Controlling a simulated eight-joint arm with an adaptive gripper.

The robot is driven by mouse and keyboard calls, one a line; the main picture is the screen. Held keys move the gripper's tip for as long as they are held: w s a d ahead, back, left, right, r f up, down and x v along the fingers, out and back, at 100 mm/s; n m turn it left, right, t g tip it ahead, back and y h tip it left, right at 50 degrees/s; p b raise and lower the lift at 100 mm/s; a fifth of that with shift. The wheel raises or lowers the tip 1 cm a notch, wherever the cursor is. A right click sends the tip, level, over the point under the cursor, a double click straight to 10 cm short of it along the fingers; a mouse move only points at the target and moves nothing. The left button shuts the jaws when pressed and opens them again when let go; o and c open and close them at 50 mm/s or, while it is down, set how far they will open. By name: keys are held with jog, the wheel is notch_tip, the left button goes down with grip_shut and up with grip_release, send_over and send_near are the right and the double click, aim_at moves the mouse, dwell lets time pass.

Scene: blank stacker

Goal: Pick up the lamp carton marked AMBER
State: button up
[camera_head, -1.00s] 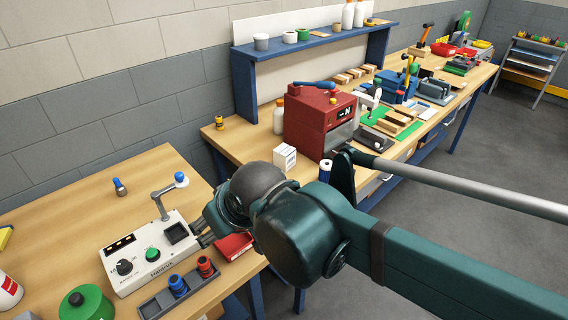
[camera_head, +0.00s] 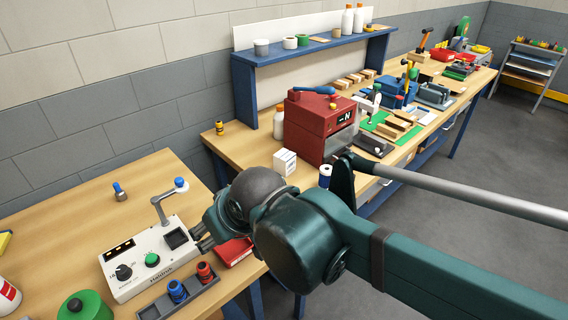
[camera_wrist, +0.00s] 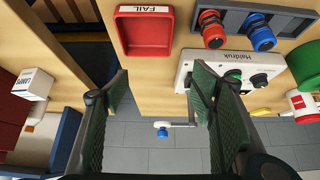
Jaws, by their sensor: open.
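A small white lamp carton (camera_head: 285,161) stands upright on the far bench, in front of a red machine. In the wrist view the carton (camera_wrist: 36,84) is at the left edge, with "LAMPS" printed on one face. I cannot read AMBER on it. My gripper (camera_wrist: 158,88) is open and empty in the wrist view, its two green-lined fingers wide apart. The carton lies outside the fingers, well to their left. In the head view my gripper (camera_head: 206,240) is mostly hidden behind my arm, over the near bench beside the white control box.
The white control box (camera_head: 150,258) has a raised crank arm with a blue knob (camera_head: 181,183). A red FAIL tray (camera_wrist: 144,33) and a grey rack with red and blue parts (camera_wrist: 236,20) lie nearby. The red machine (camera_head: 318,125) stands behind the carton. A gap separates the benches.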

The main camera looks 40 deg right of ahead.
dwell(0.3)
jog(key=m+g+h+p, duration=0.4)
jog(key=m+g+p, duration=0.2)
jog(key=m+p, duration=1.1)
send_near(283, 155)
jog(key=shift+n, duration=0.7)
jog(key=f, duration=0.1)
jog(key=f+p, duration=0.1)
jog(key=f, duration=0.2)
jog(key=shift+w, duration=0.35)
jog(key=shift+d+f+m+h+p, duration=0.3)
jog(key=shift+d+f+p, duration=0.05)
jog(key=shift+d, duration=0.4)
jog(key=shift+g, duration=0.3)
jog(key=shift+x, duration=1.3)
jog(key=shift+f, duration=0.15)
